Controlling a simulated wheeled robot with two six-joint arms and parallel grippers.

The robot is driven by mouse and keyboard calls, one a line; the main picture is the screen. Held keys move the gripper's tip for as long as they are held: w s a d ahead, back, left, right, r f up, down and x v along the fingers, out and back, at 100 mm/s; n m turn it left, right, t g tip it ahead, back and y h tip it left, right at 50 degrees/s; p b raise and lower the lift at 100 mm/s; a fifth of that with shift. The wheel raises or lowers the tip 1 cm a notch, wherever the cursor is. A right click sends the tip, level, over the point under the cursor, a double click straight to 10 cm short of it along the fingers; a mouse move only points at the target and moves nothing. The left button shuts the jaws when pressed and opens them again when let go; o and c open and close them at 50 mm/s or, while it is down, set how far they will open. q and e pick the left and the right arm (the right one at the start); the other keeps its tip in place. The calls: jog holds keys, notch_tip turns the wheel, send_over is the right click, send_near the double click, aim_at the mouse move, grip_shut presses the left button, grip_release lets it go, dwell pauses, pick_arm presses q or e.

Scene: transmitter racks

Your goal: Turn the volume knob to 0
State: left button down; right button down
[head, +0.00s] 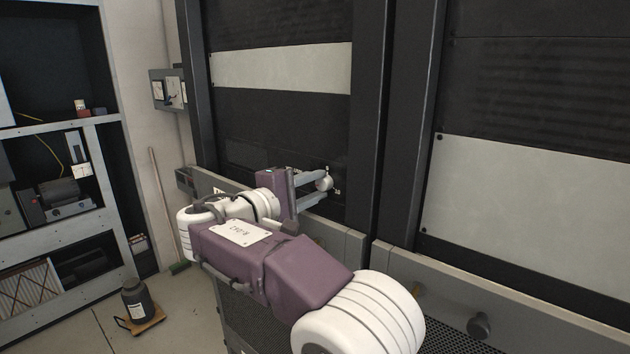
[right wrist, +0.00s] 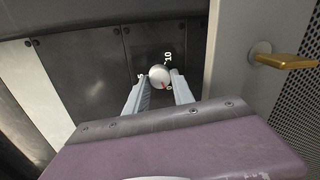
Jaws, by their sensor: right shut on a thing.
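The volume knob (right wrist: 159,76) is a small round pale knob on a dark panel. It also shows in the head view (head: 325,183), low on the black rack. My right gripper (head: 323,187) reaches it from the left in the head view, its two grey fingers shut on the knob, one on each side. In the right wrist view, a small red mark shows on the knob's lower right. A "10" label (right wrist: 168,56) stands above right of the knob; other small marks around it are too small to read surely. My left gripper is not in view.
A grey ledge (head: 345,243) runs below the rack panel. In the right wrist view a brass handle (right wrist: 285,61) sticks out at the right.

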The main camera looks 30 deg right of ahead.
jog(key=shift+n, duration=0.6)
jog(key=shift+n+p, duration=0.3)
jog(key=shift+p, duration=0.05)
jog(key=c, duration=1.1)
grip_release()
jog(key=b+v, duration=0.2)
jog(key=v, duration=0.7)
jog(key=shift+a, duration=0.1)
jog(key=shift+w, duration=0.1)
